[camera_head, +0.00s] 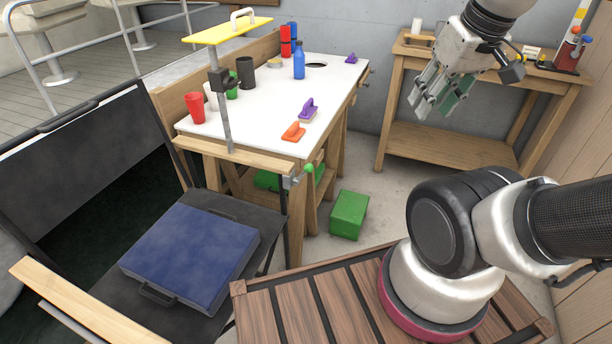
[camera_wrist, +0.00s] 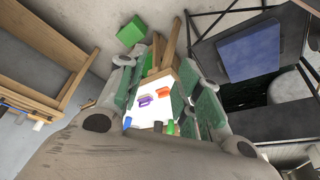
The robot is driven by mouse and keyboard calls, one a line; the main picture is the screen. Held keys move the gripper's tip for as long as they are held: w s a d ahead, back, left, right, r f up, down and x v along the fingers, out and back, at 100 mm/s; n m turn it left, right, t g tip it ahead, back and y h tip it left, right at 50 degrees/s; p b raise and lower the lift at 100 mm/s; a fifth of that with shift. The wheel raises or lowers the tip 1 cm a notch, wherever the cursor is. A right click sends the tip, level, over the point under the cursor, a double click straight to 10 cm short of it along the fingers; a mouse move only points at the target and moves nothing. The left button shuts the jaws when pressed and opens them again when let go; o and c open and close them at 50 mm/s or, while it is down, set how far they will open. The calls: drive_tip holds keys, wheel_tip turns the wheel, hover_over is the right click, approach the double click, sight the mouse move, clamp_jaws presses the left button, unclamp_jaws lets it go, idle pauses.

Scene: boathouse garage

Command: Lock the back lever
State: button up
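Two thin levers with round knobs, one red (camera_head: 575,30) and one blue (camera_head: 587,39), stand on a small dark-red stand (camera_head: 560,62) at the right end of the far wooden table. A green-knobbed handle (camera_head: 309,168) sits at the front corner of the white workbench. I cannot tell which of these is the back lever, nor whether any is locked. My gripper (camera_head: 440,98) is raised in front of the far table, left of the stand, fingers pointing down. Its fingers are apart and empty; in the wrist view (camera_wrist: 163,85) the workbench shows between them.
The white workbench (camera_head: 265,110) carries cups, a blue bottle (camera_head: 299,64), and orange (camera_head: 293,132) and purple (camera_head: 308,108) handled tools. A green box (camera_head: 349,214) lies on the floor. A blue case (camera_head: 190,255) rests on a dark chair at front left. The far table (camera_head: 450,150) has a lower shelf.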

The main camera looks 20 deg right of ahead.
drive_tip(key=shift+a+f, duration=0.1)
drive_tip(key=c, duration=0.3)
drive_tip(key=shift+w+f, duration=0.15)
drive_tip(key=shift+f, duration=0.15)
clamp_jaws()
drive_tip(key=w+a+f+n+g, duration=0.2)
drive_tip(key=w+a+f, duration=0.3)
drive_tip(key=w, duration=0.6)
drive_tip(key=w+a+f+n+g+y, duration=0.1)
drive_tip(key=w+a+f+n+g, duration=0.1)
drive_tip(key=w, duration=0.9)
drive_tip(key=w+a+f+n+g+y, duration=0.1)
drive_tip(key=w+a+f+n, duration=0.2)
drive_tip(key=w+a+f, duration=0.4)
drive_tip(key=w+f, duration=0.1)
drive_tip(key=w, duration=0.3)
drive_tip(key=shift+w+a+f+n+g, duration=0.2)
drive_tip(key=shift+a+f+n+g, duration=0.1)
drive_tip(key=shift+n+g, duration=0.1)
